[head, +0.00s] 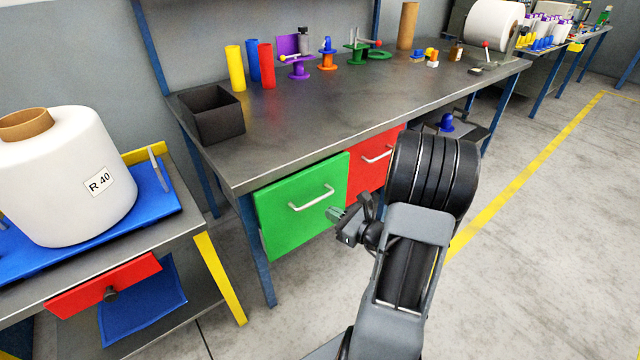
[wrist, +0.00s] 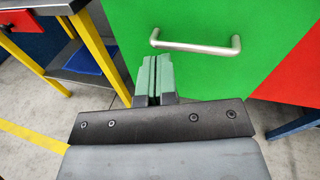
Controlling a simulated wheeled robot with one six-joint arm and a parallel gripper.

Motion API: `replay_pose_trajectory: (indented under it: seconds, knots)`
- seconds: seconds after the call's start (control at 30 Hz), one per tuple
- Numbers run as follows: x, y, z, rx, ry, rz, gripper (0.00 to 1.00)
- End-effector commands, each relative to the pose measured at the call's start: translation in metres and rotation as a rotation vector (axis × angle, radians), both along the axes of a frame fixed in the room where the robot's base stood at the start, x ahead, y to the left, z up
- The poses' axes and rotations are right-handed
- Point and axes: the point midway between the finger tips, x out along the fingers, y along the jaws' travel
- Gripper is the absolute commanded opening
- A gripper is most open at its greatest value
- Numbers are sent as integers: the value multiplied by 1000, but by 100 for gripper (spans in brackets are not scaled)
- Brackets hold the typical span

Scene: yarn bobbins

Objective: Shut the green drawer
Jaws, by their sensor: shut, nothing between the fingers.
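The green drawer (head: 285,222) is under the long grey workbench, with a silver bar handle (head: 312,199) across its front. In the head view its front lies close under the bench edge; I cannot tell how far it stands out. In the wrist view the green front (wrist: 210,75) fills the upper middle, with the handle (wrist: 195,47) near the top. My gripper (head: 338,213) is in front of the drawer's right part. Its two greenish fingers (wrist: 153,60) are together and empty, just below the handle's left end in the wrist view. Contact with the front cannot be told.
A red drawer (head: 364,175) adjoins the green one on the right. On the bench (head: 300,118) stand a black bin (head: 212,118), coloured tubes and bobbins. A lower table with a big white yarn roll (head: 70,175) is at left. The floor (head: 540,230) at right is clear.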

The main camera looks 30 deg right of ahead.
Motion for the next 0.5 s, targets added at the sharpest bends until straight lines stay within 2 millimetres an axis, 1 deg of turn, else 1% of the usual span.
replay_pose_trajectory:
  seconds: [0.03, 0.1, 0.2, 0.27, 0.37, 0.5]
  knots:
    - [-2, -17, -3, 40, -5, -77, 0]
    - [-5, -33, -7, 78, -16, -155, 0]
    - [-5, -48, -10, 109, -26, -223, 0]
    - [-2, -51, -11, 116, -30, -242, 0]
    - [10, -51, -12, 121, -31, -249, 0]
    - [36, -47, -12, 119, -31, -246, 0]
